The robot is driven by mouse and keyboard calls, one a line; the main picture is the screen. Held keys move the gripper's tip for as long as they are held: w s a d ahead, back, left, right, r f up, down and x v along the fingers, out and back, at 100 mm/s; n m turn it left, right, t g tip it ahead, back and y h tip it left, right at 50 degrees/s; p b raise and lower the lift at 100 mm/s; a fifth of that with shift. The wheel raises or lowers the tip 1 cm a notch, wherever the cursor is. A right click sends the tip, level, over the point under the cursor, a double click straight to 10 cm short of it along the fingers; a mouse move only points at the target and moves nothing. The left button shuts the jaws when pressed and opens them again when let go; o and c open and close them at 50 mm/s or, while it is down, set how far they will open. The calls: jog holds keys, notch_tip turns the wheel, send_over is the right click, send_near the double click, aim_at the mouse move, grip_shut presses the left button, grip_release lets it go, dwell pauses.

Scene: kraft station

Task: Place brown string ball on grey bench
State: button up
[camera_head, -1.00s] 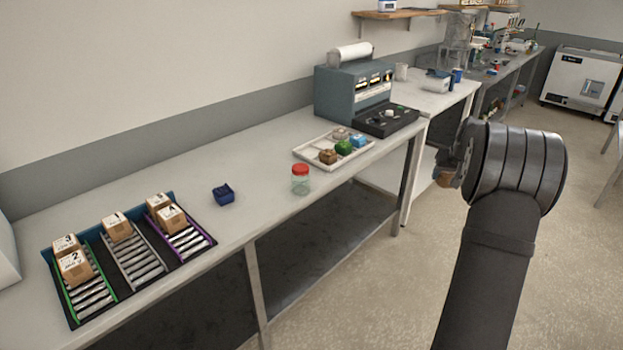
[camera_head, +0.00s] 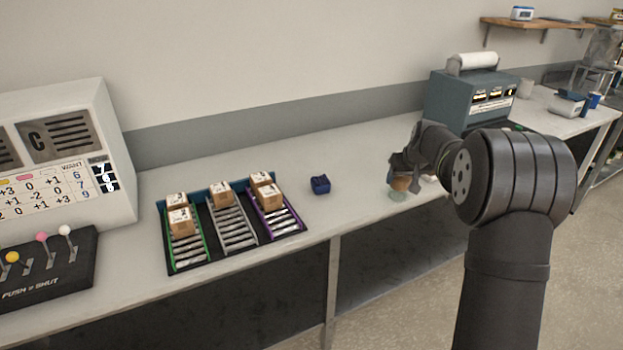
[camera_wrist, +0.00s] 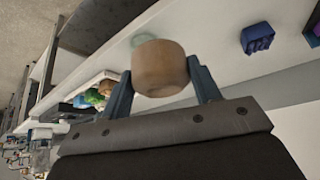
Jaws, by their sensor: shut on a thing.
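The brown string ball (camera_head: 401,184) appears as a squat, rounded tan-brown piece with a flat-looking end; no string strands can be made out. My gripper (camera_head: 406,175) is shut on it. The wrist view shows the ball (camera_wrist: 160,66) between the two fingers of my gripper (camera_wrist: 163,84). The long grey bench (camera_head: 365,150) runs along the wall, and its pale top (camera_wrist: 215,45) shows behind the ball in the wrist view. The ball is in front of the bench top near its front edge; I cannot tell the exact gap.
A dark blue item (camera_head: 320,184) and a sorting rack with boxes (camera_head: 232,224) are left. A teal machine (camera_head: 470,97) is right. A tray with coloured pieces shows in the wrist view (camera_wrist: 112,75). Bare bench lies between.

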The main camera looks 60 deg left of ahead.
jog(key=s+a+f, duration=0.2)
jog(key=a, duration=0.1)
jog(key=s+a+f, duration=0.2)
jog(key=a, duration=0.1)
jog(key=s+a+f, duration=0.2)
jog(key=a+f, duration=0.1)
jog(key=a, duration=0.1)
jog(key=shift+s+f, duration=0.1)
jog(key=shift+f, duration=1.85)
jog(key=shift+f, duration=0.2)
jog(key=o, duration=1)
jog(key=shift+r, duration=0.15)
jog(key=shift+r, duration=0.2)
jog(key=v, duration=1.1)
jog(key=shift+s+d+r, duration=0.1)
jog(key=shift+d+r, duration=0.2)
